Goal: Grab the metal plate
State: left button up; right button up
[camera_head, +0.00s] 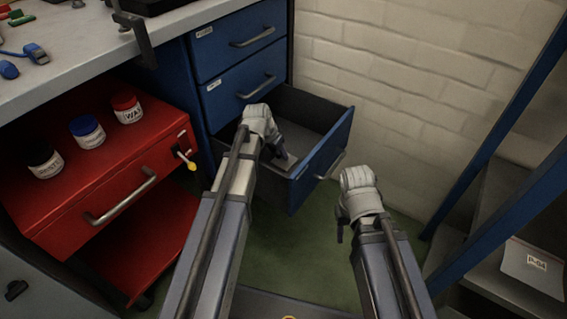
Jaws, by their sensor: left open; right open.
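The bottom drawer (331,150) of the blue cabinet is pulled open. A flat grey surface (304,140) shows inside it; I cannot tell whether this is the metal plate or the drawer's floor. My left gripper (287,160) reaches down into the drawer, open, close over the grey surface; its wrist hides part of the interior. I cannot tell whether its fingers touch anything. My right gripper (341,232) is open, pointing down outside the drawer, to the right of its front and apart from it.
A red cart (75,210) with several lidded jars stands at left, a key with a yellow tag in its side. The workbench (90,45) is above it. A blue-framed shelf (487,245) stands at right. Green floor (290,262) is clear between my arms.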

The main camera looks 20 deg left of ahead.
pick_arm(q)
jog(key=shift+c, duration=0.2)
grip_shut()
dwell(0.4)
